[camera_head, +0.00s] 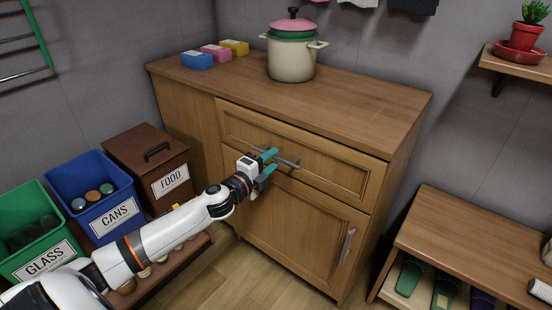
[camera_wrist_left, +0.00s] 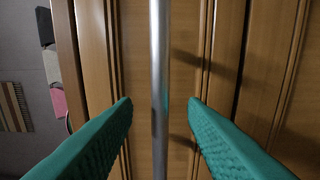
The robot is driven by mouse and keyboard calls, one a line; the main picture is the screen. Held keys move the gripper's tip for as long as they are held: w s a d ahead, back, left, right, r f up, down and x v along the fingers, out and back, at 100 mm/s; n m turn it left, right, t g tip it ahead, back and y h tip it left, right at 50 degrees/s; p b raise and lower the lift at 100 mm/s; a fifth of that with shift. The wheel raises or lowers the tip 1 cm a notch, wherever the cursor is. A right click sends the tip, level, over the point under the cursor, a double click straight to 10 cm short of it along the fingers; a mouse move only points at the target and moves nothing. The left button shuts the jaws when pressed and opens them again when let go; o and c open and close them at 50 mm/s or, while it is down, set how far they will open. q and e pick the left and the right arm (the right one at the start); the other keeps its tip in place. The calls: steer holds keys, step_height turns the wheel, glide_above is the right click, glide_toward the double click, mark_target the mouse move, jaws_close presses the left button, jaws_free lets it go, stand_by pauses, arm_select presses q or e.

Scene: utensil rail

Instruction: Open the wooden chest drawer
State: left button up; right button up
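The wooden chest drawer (camera_head: 335,168) is at the top of the wooden chest and looks closed, its front level with the cabinet. Its metal bar handle (camera_head: 287,161) runs across the drawer front; it also shows upright in the left wrist view (camera_wrist_left: 159,60). My left gripper (camera_head: 269,164) is at the handle. In the left wrist view its two green fingers (camera_wrist_left: 160,108) are spread apart, one on each side of the bar, with a gap on both sides. My right gripper is not in view.
Below the drawer is a cupboard door with its own handle (camera_head: 346,246). A pot (camera_head: 291,60) and several coloured boxes stand on the chest top (camera_head: 350,100). Bins (camera_head: 95,190) stand at left, a low shelf (camera_head: 480,240) at right. Floor (camera_head: 250,280) in front shows free.

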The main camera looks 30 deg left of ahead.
arm_select(q)
steer(key=shift+w+d, duration=0.1)
steer(key=shift+w, duration=1.2)
jaws_close()
